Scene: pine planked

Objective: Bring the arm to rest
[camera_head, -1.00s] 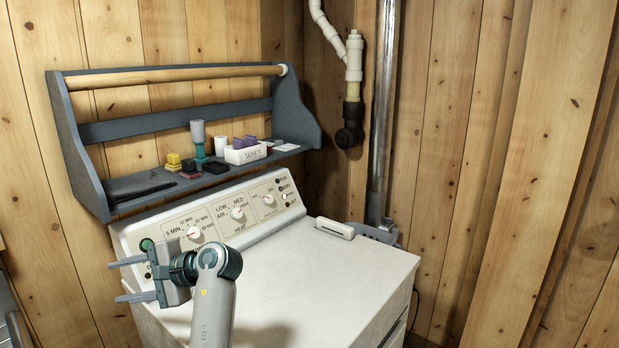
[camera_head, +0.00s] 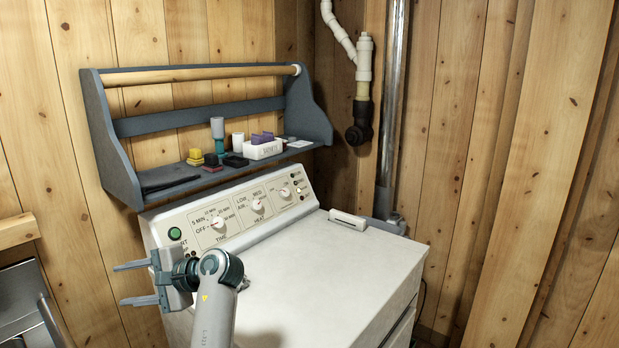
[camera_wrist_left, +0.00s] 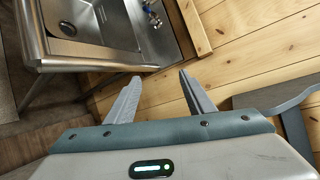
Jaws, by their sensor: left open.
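My left gripper (camera_head: 136,282) is in front of the left end of the dryer's control panel in the head view. Its two fingers point left, are spread apart and hold nothing. In the left wrist view the fingers (camera_wrist_left: 158,98) also stand apart with only floor and wall beyond them. My left forearm rises from the bottom of the head view over the dryer's front left. My right gripper is in neither view.
The white dryer (camera_head: 335,270) has a bare top with a small white piece (camera_head: 348,219) at its back. A blue-grey wall shelf (camera_head: 118,165) holding small items hangs above. A steel sink (camera_wrist_left: 92,52) stands to the left. Pipes run up the back corner.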

